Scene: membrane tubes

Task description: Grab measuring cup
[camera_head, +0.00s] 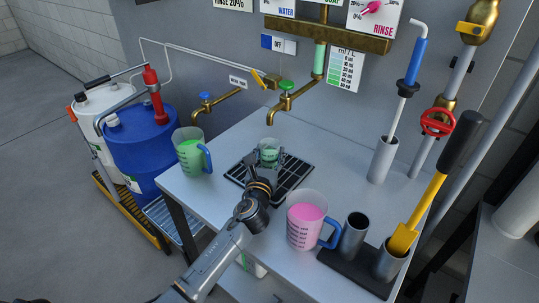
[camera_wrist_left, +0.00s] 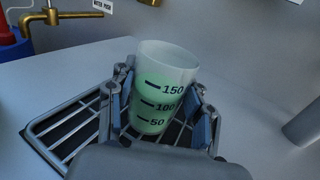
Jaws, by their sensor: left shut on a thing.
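A small clear measuring cup (camera_wrist_left: 160,85) with marks 50, 100 and 150 holds pale green liquid. It stands upright over the black drain grate in the left wrist view; I cannot tell if its base touches the grate. It also shows small in the head view (camera_head: 269,149). My left gripper (camera_wrist_left: 160,115) is shut on it, one finger on each side; in the head view the gripper (camera_head: 266,160) reaches the cup from the front. The cup's lower part is partly hidden by the gripper. My right gripper is not in view.
A jug of green liquid (camera_head: 192,153) stands left on the table, a jug of pink liquid (camera_head: 306,222) front right. Brass taps (camera_head: 285,100) hang behind the drain grate (camera_head: 295,172). A tube holder (camera_head: 350,272) with a yellow-bladed tool (camera_head: 404,238) is at right.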

